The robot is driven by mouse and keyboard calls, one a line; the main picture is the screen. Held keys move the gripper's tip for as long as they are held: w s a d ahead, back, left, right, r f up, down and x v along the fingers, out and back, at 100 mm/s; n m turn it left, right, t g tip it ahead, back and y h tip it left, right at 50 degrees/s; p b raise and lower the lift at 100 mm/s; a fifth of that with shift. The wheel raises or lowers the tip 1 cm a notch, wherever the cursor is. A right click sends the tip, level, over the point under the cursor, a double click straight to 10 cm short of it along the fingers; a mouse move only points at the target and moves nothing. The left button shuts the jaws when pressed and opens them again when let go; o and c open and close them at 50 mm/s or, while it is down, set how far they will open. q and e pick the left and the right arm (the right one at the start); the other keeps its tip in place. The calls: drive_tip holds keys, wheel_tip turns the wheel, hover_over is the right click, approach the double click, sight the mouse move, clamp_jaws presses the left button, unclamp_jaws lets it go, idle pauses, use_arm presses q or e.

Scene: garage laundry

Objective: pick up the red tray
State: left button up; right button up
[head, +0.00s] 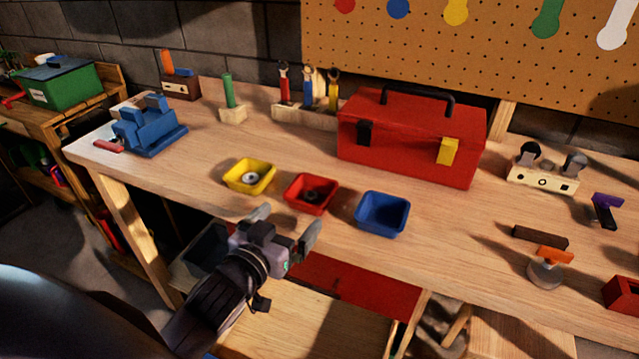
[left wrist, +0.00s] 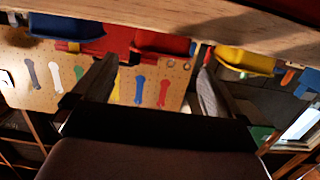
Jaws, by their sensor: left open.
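The red tray (head: 311,194) is a small square bin on the workbench, between a yellow tray (head: 249,176) and a blue tray (head: 382,214). A small dark thing lies in it. My left gripper (head: 287,226) is open and empty, just in front of the bench edge and near the red tray, not touching it. In the left wrist view the open fingers (left wrist: 150,80) point toward the bench, with the red tray (left wrist: 162,43) between and beyond them. My right gripper is not in view.
A red toolbox (head: 411,137) stands behind the trays. A blue vise (head: 148,127) sits at the bench's left end, and a tool rack (head: 305,112) stands at the back. The wooden workbench (head: 440,235) has bare room right of the blue tray.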

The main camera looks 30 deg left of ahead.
sight(319, 184)
use_arm(q)
drive_tip(key=shift+w+a+f+p, duration=0.2)
drive_tip(key=shift+w+f, duration=0.1)
drive_tip(key=shift+w, duration=1.55)
drive_tip(key=shift+w+a+f+p, duration=0.1)
drive_tip(key=shift+w+f+p, duration=0.15)
drive_tip(key=shift+w, duration=1.6)
drive_tip(key=shift+w+a+f+p, duration=0.15)
drive_tip(key=shift+w+f, duration=0.15)
drive_tip(key=shift+w, duration=1.55)
drive_tip(key=shift+c, duration=0.3)
drive_tip(key=c, duration=0.7)
drive_tip(key=shift+o, duration=0.2)
